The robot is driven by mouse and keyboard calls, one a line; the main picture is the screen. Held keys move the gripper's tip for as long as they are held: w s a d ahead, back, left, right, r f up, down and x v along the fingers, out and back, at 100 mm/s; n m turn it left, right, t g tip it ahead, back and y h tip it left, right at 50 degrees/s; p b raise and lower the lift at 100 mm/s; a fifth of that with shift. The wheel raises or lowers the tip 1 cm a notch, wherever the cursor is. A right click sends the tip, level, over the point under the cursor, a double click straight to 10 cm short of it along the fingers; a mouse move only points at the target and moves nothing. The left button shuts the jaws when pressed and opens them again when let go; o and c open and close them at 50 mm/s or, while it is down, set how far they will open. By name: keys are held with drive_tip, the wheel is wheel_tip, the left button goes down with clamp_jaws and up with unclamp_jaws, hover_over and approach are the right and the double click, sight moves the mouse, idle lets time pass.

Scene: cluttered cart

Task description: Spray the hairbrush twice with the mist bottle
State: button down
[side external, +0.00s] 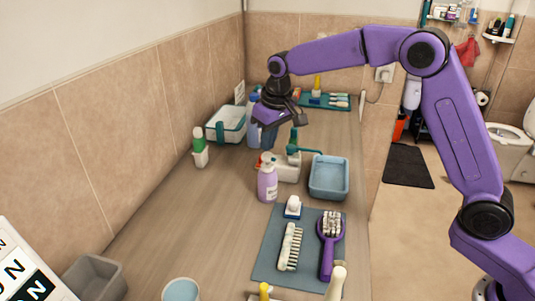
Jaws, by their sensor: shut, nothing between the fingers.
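A purple hairbrush (327,258) with a pale bristled head lies on a blue-grey mat (263,267) near the front. A white brush (290,247) lies to its left, so which one the task means is not certain. A blue bottle (267,138) stands partly hidden behind and below my gripper (291,121). A teal-green nozzle-like top (293,140) stands just in front of it. I cannot tell which of these is the mist bottle. My gripper is shut and empty, above the far middle of the counter, well away from the brushes.
A lilac pump bottle (267,184) and a blue tray (329,192) stand between my gripper and the mat. A cup (182,290) is in front. The counter's left middle is clear.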

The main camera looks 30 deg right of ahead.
idle(0.4)
drive_tip(key=shift+r, duration=2.5)
drive_tip(key=shift+s+a, duration=0.1)
drive_tip(key=shift+s, duration=0.25)
drive_tip(key=s+d+f+n+g, duration=0.15)
drive_tip(key=s+n, duration=0.35)
drive_tip(key=s, duration=1.6)
drive_tip(key=s+d+f+n, duration=0.2)
drive_tip(key=s+d, duration=0.3)
drive_tip(key=s, duration=0.4)
drive_tip(key=s+d+f+n, duration=0.2)
drive_tip(key=s+d, duration=0.3)
drive_tip(key=s, duration=0.5)
drive_tip(key=shift+s+d+f+n, duration=0.2)
drive_tip(key=shift+d+f+n, duration=0.15)
drive_tip(key=shift+f, duration=0.5)
